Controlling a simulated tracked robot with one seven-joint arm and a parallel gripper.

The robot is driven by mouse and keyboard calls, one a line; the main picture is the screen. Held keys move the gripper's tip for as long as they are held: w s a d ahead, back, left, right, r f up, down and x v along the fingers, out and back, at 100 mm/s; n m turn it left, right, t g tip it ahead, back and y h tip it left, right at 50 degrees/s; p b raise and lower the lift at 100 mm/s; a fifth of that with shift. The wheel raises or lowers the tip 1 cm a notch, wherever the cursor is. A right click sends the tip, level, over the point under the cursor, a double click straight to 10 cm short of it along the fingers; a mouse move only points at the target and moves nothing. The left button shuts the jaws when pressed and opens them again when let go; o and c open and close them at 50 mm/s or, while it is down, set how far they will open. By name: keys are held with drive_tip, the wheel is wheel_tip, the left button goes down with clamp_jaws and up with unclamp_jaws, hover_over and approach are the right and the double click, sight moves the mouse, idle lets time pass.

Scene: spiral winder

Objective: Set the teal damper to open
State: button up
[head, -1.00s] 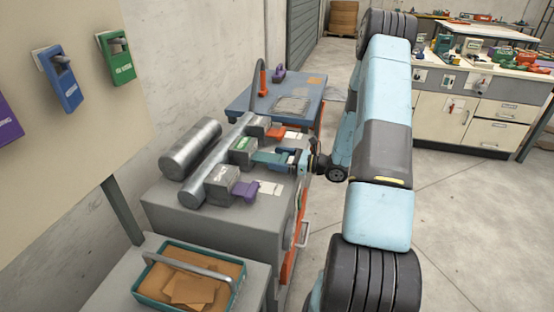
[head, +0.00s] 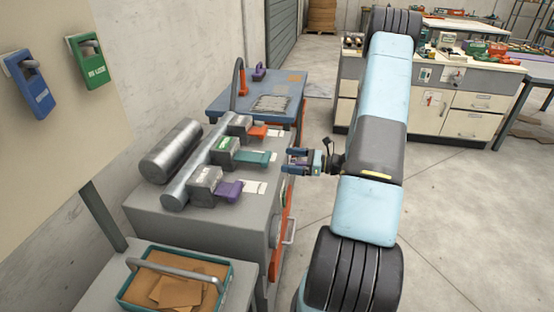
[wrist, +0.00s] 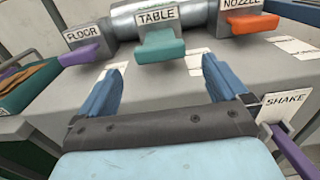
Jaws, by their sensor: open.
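The teal damper handle (head: 253,157) sticks out to the right from the middle grey box on the metal duct. In the wrist view the teal handle (wrist: 160,47) is under a plate reading TABLE, ahead of my fingers. My gripper (head: 287,160) is open and empty, to the right of the handle and apart from it. In the wrist view my gripper (wrist: 163,85) shows its two blue fingers spread wide, with the handle beyond the gap between them. I cannot read the handle's set position from its markings.
The purple FLOOR handle (wrist: 87,54) and orange NOZZLE handle (wrist: 250,24) flank the teal one. Another purple handle (wrist: 292,148) is by the SHAKE label at lower right. A teal tray of brown pieces (head: 127,292) stands in front. Open floor lies to the right.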

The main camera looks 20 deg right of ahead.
drive_tip(key=v, duration=0.3)
drive_tip(key=shift+d, duration=0.15)
idle(0.5)
drive_tip(key=s+a+r+n+g+h, duration=0.2)
drive_tip(key=s+a+r+n+g, duration=0.4)
drive_tip(key=a+r, duration=0.25)
drive_tip(key=s+a+r+n+g+h, duration=0.3)
drive_tip(key=a+r+n+g, duration=0.2)
drive_tip(key=a+r+n, duration=0.4)
drive_tip(key=s+r+n+t+h, duration=0.6)
drive_tip(key=s+r+n+h, duration=0.3)
drive_tip(key=s+r, duration=0.6)
drive_tip(key=shift+a+n+h, duration=0.2)
drive_tip(key=shift+n+h, duration=0.1)
drive_tip(key=shift+n, duration=0.3)
drive_tip(key=shift+r, duration=0.1)
drive_tip(key=shift+c, duration=0.4)
